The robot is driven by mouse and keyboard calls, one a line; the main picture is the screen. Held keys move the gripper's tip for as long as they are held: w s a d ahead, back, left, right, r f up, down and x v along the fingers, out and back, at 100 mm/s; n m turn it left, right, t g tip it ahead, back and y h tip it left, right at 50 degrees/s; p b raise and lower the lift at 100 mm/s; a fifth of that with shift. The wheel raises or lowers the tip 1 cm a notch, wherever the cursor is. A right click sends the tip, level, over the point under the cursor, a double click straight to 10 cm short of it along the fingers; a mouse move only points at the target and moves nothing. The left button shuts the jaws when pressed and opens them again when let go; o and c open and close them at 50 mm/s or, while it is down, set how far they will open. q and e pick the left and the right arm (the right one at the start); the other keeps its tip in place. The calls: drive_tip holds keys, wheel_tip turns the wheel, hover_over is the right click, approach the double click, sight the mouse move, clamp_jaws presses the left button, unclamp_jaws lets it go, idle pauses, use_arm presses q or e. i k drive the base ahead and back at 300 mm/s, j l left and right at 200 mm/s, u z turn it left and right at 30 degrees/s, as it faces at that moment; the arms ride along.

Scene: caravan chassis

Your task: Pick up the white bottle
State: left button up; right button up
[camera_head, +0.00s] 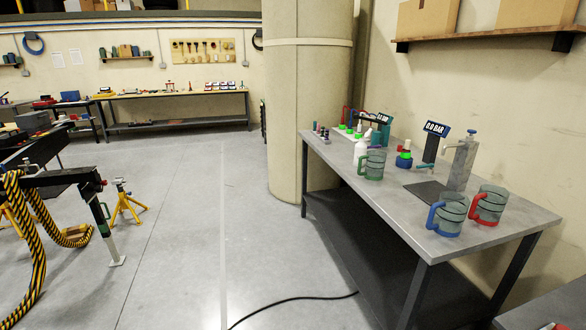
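The white bottle (361,149) stands upright on the grey table (331,156) at the right, toward its left edge. It has a narrow tapered top. A green-handled cup (375,165) stands just in front of it and to its right, and hides part of its lower right side. Neither of my grippers shows in the head view.
A blue-handled cup (447,215) and a red-handled cup (489,205) stand near the table's front. A metal dispenser (462,161) stands behind them. A round column (306,95) rises behind the table.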

sight(360, 149)
drive_tip(key=i+z, duration=0.2)
drive_tip(key=i, duration=0.3)
drive_tip(key=i+j+z, duration=0.25)
drive_tip(key=i, duration=0.3)
drive_tip(key=i+j+z, duration=0.2)
drive_tip(key=i, duration=0.3)
